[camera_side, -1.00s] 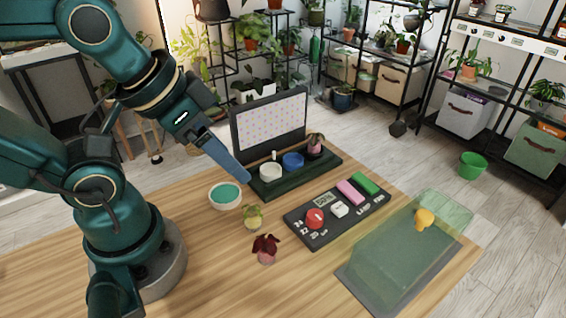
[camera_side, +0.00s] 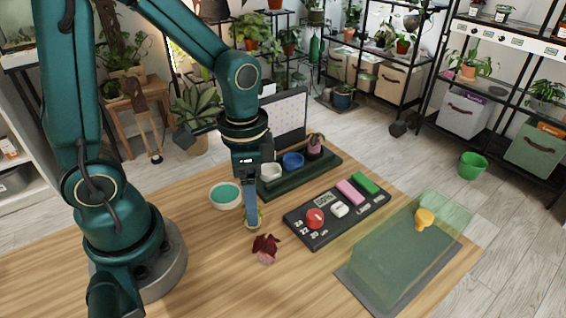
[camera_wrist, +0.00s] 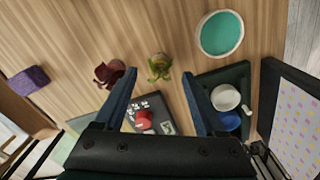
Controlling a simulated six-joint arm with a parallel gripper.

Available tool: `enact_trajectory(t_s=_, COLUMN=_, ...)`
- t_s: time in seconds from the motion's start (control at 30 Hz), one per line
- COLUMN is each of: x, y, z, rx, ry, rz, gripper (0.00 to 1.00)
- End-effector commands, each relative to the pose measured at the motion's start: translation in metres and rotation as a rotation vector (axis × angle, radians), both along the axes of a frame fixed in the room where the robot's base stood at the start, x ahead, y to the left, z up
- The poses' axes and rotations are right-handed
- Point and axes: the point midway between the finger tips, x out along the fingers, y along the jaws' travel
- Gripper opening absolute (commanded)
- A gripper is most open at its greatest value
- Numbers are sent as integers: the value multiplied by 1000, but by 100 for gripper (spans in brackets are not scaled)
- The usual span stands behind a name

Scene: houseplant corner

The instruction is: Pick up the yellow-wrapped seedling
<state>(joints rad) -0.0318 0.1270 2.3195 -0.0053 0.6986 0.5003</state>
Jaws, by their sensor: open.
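The yellow-wrapped seedling (camera_side: 259,222) is a small plant with green leaves standing on the wooden table, partly hidden behind my gripper in the side view. In the wrist view the seedling (camera_wrist: 160,66) shows its green leaves from above, centred between my two fingertips. My gripper (camera_side: 251,220) points down over it with blue fingers. In the wrist view my gripper (camera_wrist: 159,76) is open, with a finger on each side and nothing held. I cannot tell exactly how high the fingertips are above the seedling.
A dark red seedling (camera_side: 266,246) stands close by, in front. A white bowl with teal contents (camera_side: 225,195) is at the left. A dark green tray (camera_side: 325,165) holds cups and a plant. A black control panel (camera_side: 310,234) and a translucent green case (camera_side: 385,260) lie right.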

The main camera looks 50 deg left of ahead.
Motion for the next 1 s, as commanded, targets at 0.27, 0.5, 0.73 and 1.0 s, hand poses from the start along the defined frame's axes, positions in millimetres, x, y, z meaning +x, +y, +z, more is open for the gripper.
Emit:
enact_trajectory(t_s=0.27, x=-1, y=0, z=-31, rx=0, ry=4, rz=2, gripper=72)
enact_trajectory(t_s=0.5, x=-1, y=0, z=-45, rx=0, ry=-1, rz=2, gripper=72)
enact_trajectory(t_s=0.73, x=0, y=0, z=-46, rx=1, ry=-3, rz=2, gripper=72)
enact_trajectory(t_s=1.0, x=0, y=0, z=-46, rx=1, ry=-3, rz=2, gripper=0)
